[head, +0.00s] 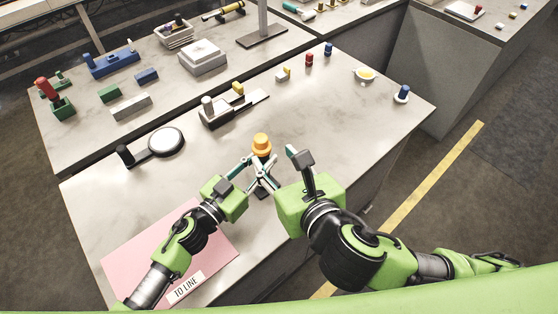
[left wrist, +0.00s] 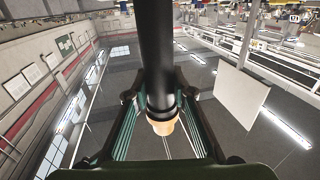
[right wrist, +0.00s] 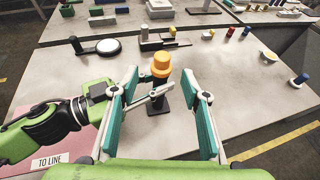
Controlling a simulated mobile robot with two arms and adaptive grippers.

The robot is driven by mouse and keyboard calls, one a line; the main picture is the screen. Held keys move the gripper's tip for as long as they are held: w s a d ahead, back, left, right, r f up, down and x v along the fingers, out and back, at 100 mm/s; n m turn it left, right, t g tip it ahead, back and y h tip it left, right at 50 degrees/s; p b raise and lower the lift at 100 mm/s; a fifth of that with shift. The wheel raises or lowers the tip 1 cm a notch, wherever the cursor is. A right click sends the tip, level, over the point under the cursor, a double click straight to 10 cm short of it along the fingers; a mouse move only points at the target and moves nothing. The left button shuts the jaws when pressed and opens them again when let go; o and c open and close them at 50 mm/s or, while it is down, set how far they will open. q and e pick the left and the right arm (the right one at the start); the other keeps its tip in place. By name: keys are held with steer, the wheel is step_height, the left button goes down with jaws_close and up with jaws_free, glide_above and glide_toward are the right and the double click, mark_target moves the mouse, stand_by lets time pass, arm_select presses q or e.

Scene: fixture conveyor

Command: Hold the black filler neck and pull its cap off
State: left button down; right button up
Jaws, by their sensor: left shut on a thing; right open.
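The black filler neck (right wrist: 158,92) stands upright on a dark base near the table's front edge. Its orange cap (head: 261,143) sits on top; the cap also shows in the left wrist view (left wrist: 162,126) at the end of the black tube. My left gripper (head: 257,166) is shut on the neck from the left, below the cap, and its fingers partly hide the neck. My right gripper (right wrist: 161,76) is open and empty. Its fingers point toward the cap, which appears between them in the right wrist view; in the head view it stands just right of the cap, apart from it.
A pink mat (head: 124,256) marked TO LINE lies at the front left. Behind the neck are a grey fixture (head: 226,116) with a yellow piece and a round dark-rimmed disc (head: 167,141). Small coloured parts and a yellow-filled dish (head: 365,74) sit farther right.

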mark_target(260, 136)
steer(key=x, duration=1.1)
steer(key=shift+w+d+f, duration=0.1)
steer(key=shift+w+f, duration=0.15)
steer(key=shift+f, duration=0.3)
jaws_close()
steer(key=shift+r, duration=0.1)
steer(key=shift+r, duration=1.05)
